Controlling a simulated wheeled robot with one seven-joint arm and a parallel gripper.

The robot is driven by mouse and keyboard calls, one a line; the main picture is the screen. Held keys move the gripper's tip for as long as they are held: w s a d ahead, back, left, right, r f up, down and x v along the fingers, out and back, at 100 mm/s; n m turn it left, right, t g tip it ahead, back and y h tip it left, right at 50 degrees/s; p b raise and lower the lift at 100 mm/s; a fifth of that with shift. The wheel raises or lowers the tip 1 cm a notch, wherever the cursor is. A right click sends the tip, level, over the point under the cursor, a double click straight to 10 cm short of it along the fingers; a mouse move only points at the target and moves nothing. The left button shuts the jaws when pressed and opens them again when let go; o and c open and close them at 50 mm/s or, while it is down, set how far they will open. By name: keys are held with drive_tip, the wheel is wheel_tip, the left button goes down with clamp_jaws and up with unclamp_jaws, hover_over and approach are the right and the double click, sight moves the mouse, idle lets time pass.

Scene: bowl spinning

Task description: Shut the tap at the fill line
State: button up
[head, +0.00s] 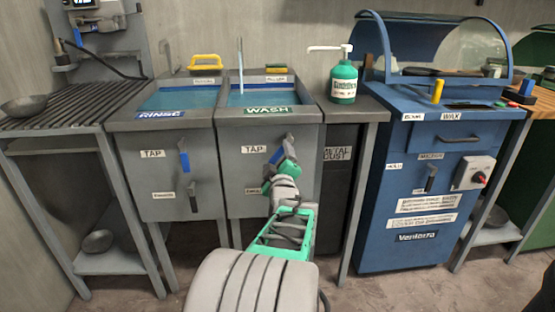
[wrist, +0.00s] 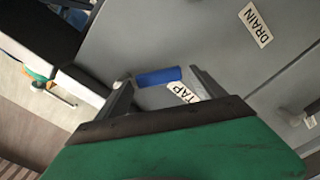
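The wash basin (head: 300,104) holds blue water (head: 262,95), and a thin water stream (head: 240,68) falls into it. I cannot make out a fill line. The blue tap lever (head: 276,155) is on the wash cabinet front beside a TAP label (head: 253,149). My gripper (head: 287,145) is at this lever and partly covers it. In the wrist view the blue lever (wrist: 158,76) lies between the fingertips of my gripper (wrist: 162,82), which stand apart. I cannot tell whether either finger touches it.
The rinse basin (head: 120,117) with its own blue lever (head: 184,155) stands on the left. A drain lever (head: 193,196) sits below that. A green soap bottle (head: 343,80) stands right of the wash basin. The blue wax cabinet (head: 415,235) is further right.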

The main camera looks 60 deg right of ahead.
drive_tip(key=shift+o, duration=0.5)
drive_tip(key=shift+s+a, duration=0.1)
drive_tip(key=shift+s, duration=0.05)
drive_tip(key=p+v, duration=0.1)
drive_tip(key=v, duration=0.6)
drive_tip(key=shift+a+p, duration=0.2)
drive_tip(key=shift+p, duration=0.1)
drive_tip(key=shift+s, duration=0.1)
